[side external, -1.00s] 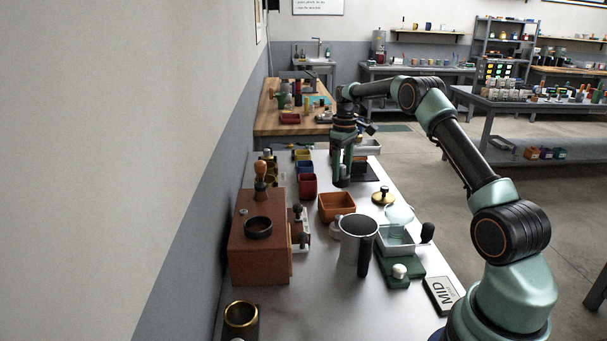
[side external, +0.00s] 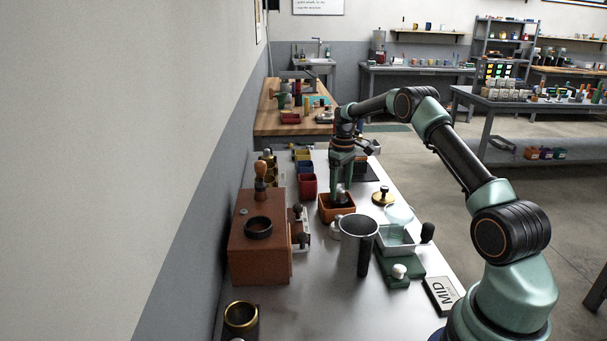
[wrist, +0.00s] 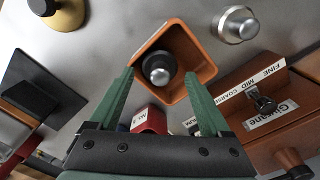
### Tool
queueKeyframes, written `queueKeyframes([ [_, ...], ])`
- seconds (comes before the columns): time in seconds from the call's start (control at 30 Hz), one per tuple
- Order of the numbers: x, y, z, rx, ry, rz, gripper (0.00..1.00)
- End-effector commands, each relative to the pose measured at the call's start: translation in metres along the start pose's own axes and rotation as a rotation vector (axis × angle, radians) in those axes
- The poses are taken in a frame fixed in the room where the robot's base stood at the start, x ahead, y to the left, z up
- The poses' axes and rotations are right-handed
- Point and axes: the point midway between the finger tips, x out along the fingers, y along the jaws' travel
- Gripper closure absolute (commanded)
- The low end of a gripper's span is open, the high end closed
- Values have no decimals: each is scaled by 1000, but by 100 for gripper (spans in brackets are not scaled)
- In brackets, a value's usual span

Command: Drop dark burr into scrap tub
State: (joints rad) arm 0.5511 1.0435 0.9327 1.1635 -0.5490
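The scrap tub is the square orange tub (side external: 337,215) in the middle of the bench; it also shows in the wrist view (wrist: 206,62). The dark burr (wrist: 157,58) is a round black piece with a silver knob on top. In the wrist view it lies within the tub's opening, towards its left side. In the side view only its silver top (side external: 341,195) shows. My gripper (side external: 342,189) is over the tub, pointing down. In the wrist view its green fingers (wrist: 161,75) stand apart, one each side of the burr, with gaps showing. How deep the burr sits cannot be told.
A brown box with a black ring (side external: 258,228) is at left. A brass knobbed piece (side external: 383,196) is at right, and a red bin (side external: 308,187) is behind left. A knobbed silver piece (wrist: 236,24) stands beside the tub.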

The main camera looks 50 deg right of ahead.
Motion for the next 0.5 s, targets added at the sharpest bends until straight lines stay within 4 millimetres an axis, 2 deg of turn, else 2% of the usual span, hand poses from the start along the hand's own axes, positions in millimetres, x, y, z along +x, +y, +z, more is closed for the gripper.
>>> queueKeyframes([
  [0.33, 0, 0, 0, 0, -2, -1, 1],
  [0.5, -14, 0, 0, 0, 1, 1, 1],
])
